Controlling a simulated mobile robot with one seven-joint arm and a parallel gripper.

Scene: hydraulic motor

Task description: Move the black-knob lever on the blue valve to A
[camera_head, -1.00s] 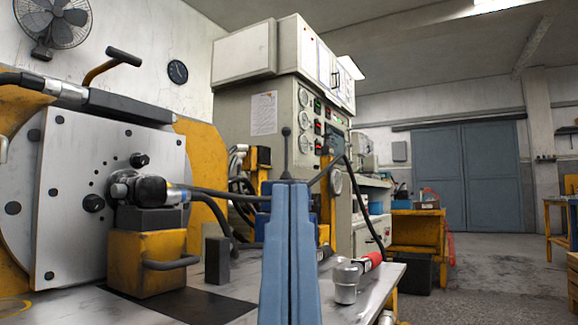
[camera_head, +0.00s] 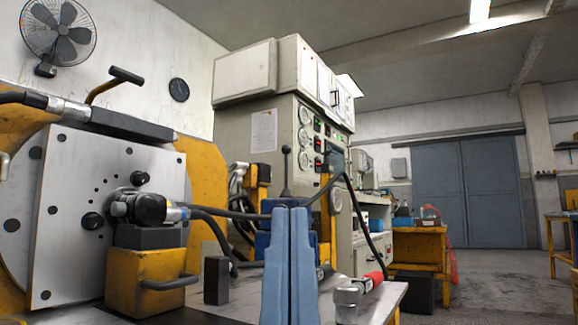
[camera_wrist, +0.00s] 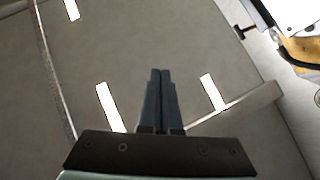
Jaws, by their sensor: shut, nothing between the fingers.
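The blue valve (camera_head: 263,243) stands on the bench in the middle of the head view, largely hidden behind my gripper. Its lever (camera_head: 286,172) rises nearly upright, with a round black knob on top. My gripper (camera_head: 290,209) points upward in front of the valve, its two fingers pressed together and empty. The fingertips appear just below the lever's visible shaft, on nearly the same line of sight. I cannot tell how far apart they are in depth. No A marking is readable. The wrist view shows the shut fingers (camera_wrist: 160,72) against the ceiling, without the lever.
A yellow block with a handle (camera_head: 147,275) and a motor assembly stand at the left. A small dark block (camera_head: 216,280) is left of my gripper. A red-and-metal tool (camera_head: 358,290) lies at the right. Black hoses (camera_head: 345,195) run beside the valve.

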